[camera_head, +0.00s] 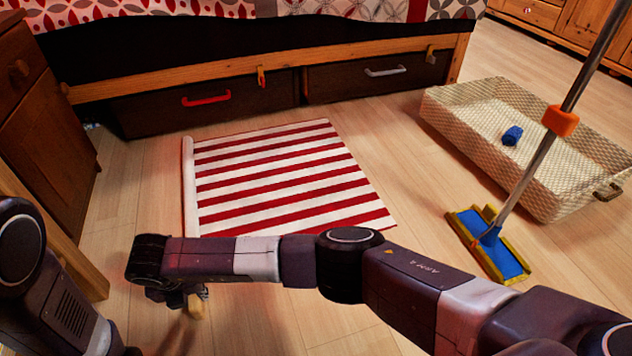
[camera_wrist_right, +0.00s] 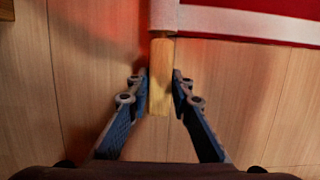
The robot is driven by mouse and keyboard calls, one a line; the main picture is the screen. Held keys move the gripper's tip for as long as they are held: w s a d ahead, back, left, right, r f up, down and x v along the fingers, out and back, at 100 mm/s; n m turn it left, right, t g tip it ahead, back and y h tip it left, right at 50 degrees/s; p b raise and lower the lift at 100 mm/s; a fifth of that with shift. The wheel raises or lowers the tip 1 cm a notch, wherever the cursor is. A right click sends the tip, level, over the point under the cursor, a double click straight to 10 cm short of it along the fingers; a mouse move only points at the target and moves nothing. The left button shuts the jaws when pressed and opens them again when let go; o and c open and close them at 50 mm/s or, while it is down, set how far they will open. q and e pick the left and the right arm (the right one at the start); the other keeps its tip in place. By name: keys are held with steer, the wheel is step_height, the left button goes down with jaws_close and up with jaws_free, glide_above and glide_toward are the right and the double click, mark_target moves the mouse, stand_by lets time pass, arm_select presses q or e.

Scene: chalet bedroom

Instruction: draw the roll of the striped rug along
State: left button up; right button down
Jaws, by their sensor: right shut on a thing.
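The red-and-white striped rug (camera_head: 280,180) lies mostly flat on the floor in the head view. Its roll (camera_head: 188,180) is a thin pale tube along the left edge. My right arm hides the near end of the roll. In the right wrist view, a wooden rod end (camera_wrist_right: 161,75) sticks out of the roll. My right gripper (camera_wrist_right: 160,98) is shut on this rod end, one finger on each side. In the head view the right gripper (camera_head: 194,299) is low at the left, partly hidden under its own wrist. My left gripper is out of view.
A bed with drawers (camera_head: 345,80) stands behind the rug. A wooden cabinet (camera_head: 45,120) is at the left. At the right are a woven basket (camera_head: 575,195) with a blue item (camera_head: 512,135) inside and a blue-headed mop (camera_head: 510,262). Floor left of the roll is narrow but clear.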

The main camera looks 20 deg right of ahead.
steer(key=shift+a, duration=0.65)
